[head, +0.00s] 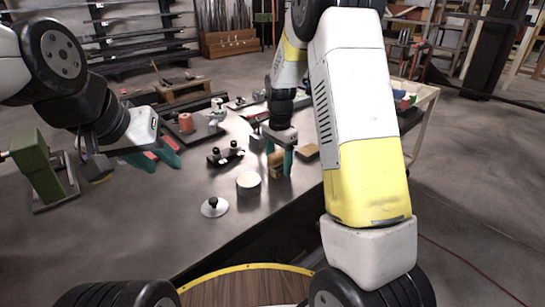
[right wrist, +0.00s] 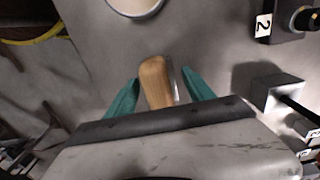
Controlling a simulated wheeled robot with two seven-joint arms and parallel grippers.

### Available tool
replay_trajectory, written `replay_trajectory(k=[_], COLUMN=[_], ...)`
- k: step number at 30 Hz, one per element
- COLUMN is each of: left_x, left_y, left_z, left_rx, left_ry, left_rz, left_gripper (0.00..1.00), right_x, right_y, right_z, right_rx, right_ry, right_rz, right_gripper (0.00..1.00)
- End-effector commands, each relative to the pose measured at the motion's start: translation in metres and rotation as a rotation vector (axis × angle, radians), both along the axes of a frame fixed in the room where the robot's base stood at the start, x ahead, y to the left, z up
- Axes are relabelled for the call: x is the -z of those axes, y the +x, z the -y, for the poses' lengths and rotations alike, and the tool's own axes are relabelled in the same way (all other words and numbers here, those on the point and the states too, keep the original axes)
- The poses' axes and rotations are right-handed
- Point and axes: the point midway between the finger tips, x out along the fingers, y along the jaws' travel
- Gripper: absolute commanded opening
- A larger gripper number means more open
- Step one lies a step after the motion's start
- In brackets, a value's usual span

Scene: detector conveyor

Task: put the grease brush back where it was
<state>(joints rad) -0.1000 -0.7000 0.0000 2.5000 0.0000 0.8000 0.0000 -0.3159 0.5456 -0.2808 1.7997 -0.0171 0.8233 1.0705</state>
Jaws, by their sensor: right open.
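A wooden piece that looks like the grease brush (right wrist: 157,82) stands between the teal fingers of my right gripper (right wrist: 160,95) in the right wrist view. A metal strip shows along its right side. The fingers are apart, with a gap on each side of it. In the head view the right gripper (head: 280,160) is low over the table, and the tan brush (head: 274,168) shows partly between its fingers. Its lower part is hard to make out. My left gripper (head: 155,158) is open and empty above the table's left part.
A round pale-topped tin (head: 248,183) stands close to the right gripper. A metal disc with a black knob (head: 214,206) lies nearer me. A black knobbed fixture (head: 226,155) and a tan block (head: 307,151) are nearby. A green block (head: 40,170) stands at the left.

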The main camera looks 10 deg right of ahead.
Motion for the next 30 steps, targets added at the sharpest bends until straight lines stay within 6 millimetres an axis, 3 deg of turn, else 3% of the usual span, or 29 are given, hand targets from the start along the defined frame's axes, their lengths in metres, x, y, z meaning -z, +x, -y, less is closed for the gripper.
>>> replay_trajectory(k=[12,20,25,30], left_x=[0.0,0.0,0.0,0.0], left_y=[0.0,0.0,0.0,0.0], left_z=[0.0,0.0,0.0,0.0], left_rx=[0.0,0.0,0.0,0.0], left_ry=[0.0,0.0,0.0,0.0], left_rz=[0.0,0.0,0.0,0.0], left_gripper=[0.36,0.36,0.36,0.36], right_x=[-0.086,-0.112,-0.142,-0.18], right_y=[0.0,-0.003,-0.03,-0.083], right_z=[0.0,0.001,0.01,0.019], right_rx=[-0.001,-0.011,-0.114,-0.32], right_ry=[0.001,0.007,0.057,0.107], right_rz=[0.003,0.006,0.067,0.189], right_gripper=[0.61,0.61,0.61,0.61])
